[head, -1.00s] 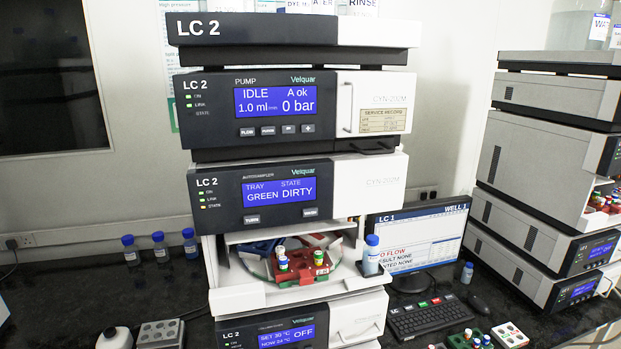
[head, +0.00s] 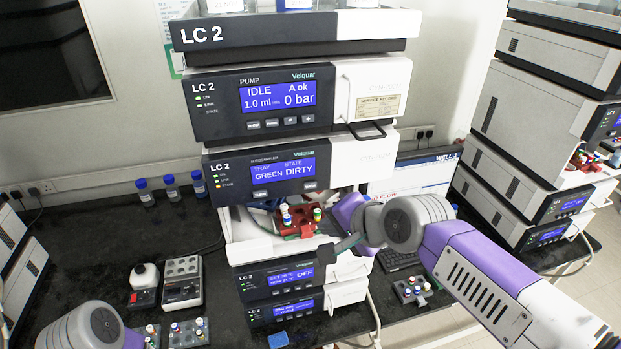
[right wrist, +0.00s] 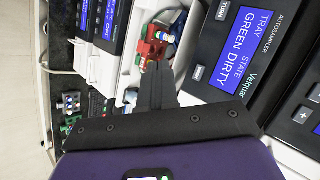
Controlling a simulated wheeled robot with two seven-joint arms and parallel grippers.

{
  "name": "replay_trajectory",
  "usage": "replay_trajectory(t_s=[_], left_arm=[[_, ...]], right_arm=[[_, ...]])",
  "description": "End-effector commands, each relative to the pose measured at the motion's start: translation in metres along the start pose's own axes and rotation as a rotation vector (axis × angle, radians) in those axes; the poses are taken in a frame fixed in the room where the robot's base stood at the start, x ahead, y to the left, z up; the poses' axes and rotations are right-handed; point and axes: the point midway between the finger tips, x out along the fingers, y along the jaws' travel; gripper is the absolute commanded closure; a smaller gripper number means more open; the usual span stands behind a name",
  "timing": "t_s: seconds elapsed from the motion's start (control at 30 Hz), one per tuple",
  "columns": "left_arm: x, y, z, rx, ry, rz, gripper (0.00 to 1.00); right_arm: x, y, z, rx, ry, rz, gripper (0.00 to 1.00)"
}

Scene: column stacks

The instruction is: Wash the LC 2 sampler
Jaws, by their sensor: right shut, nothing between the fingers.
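The LC 2 sampler (head: 225,172) is the middle module of the LC 2 stack in the head view. Its blue display (head: 283,171) reads tray GREEN, state DIRTY. The WASH button (head: 310,185) is right of and below the display; the right wrist view shows WASH (right wrist: 198,73) and TURN (right wrist: 222,11) too. Below the panel is the open tray bay with a red vial rack (head: 297,222). My left gripper is out of view.
The LC 2 pump (head: 225,105) sits above the sampler. A monitor (head: 430,172) and keyboard (head: 400,261) stand behind my right arm. Another stack (head: 545,125) is at right. Vial blocks (head: 183,280) lie on the dark bench (head: 100,240).

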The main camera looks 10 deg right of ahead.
Motion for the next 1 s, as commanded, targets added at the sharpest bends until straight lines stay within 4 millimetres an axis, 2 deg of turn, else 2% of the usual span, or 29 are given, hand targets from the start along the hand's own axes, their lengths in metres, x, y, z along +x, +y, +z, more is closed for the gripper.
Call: replay_trajectory(t_s=[0.37, 1.0], left_arm=[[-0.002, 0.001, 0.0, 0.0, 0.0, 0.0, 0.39], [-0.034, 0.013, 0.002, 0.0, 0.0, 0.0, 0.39]], right_arm=[[0.005, -0.003, -0.003, -0.001, -0.002, 0.003, 1.0], [0.058, -0.042, -0.042, -0.001, -0.002, 0.001, 1.0]])
